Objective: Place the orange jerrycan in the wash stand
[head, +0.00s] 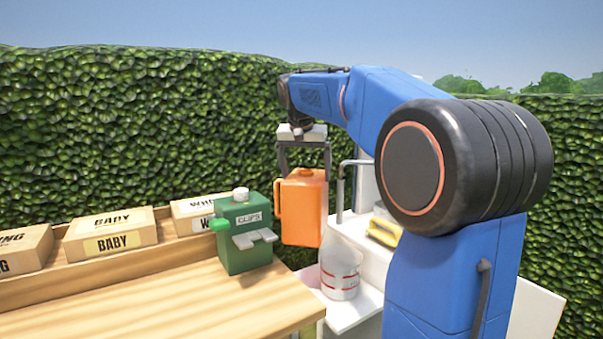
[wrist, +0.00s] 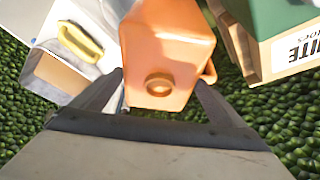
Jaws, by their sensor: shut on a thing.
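The orange jerrycan (head: 303,208) hangs upright from my gripper (head: 303,165), which is shut on its upper part. It is in the air between the wooden table and the white wash stand (head: 376,260). In the wrist view the jerrycan (wrist: 166,45) is seen from above, its round cap facing the camera, between the two fingers of my gripper (wrist: 160,85). The wash stand (wrist: 45,85) shows at the left of the wrist view. In the head view, my arm hides part of the wash stand.
A green CLIPS container (head: 243,232) stands at the right end of the wooden table (head: 150,300), close to the jerrycan. Several cardboard boxes (head: 110,236) line its back. A clear bottle (head: 341,266), a grey tap (head: 341,185) and a yellow item (head: 383,232) are at the stand. A hedge (head: 130,130) rises behind.

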